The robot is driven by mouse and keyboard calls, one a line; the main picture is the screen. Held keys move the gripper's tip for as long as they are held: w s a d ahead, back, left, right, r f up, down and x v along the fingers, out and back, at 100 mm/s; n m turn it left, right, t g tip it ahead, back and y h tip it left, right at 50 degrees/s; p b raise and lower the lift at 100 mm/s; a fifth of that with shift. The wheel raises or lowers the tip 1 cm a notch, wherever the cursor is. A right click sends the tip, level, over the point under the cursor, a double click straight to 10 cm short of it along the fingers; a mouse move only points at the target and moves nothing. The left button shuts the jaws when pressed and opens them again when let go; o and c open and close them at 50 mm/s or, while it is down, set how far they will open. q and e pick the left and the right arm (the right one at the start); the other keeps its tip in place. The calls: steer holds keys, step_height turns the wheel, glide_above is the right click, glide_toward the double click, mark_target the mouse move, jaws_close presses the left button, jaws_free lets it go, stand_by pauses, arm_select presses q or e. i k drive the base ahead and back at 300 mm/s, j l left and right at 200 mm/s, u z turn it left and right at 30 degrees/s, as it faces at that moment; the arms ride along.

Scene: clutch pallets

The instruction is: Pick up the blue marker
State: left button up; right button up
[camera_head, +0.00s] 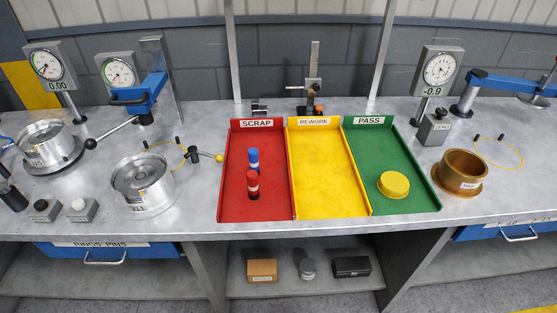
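The blue marker (253,158) stands in the red SCRAP tray (235,205), near the tray's middle. A red marker (253,184) stands just in front of it, and the lower part of the blue marker is partly hidden there. I cannot tell whether the two touch. Neither of my grippers shows in the head view.
A yellow REWORK tray (325,185) and a green PASS tray (410,200) holding a yellow round part (393,185) lie to the right. A silver cylinder (142,185) stands left, a bronze ring part (461,173) right. A gauge stand (314,75) rises behind the trays.

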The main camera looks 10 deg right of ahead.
mark_target(253, 153)
steer(key=i+j+z, duration=0.1)
steer(key=j+z, duration=0.7)
steer(key=j, duration=0.2)
steer(key=j+z, duration=0.45)
steer(key=k+j, duration=0.05)
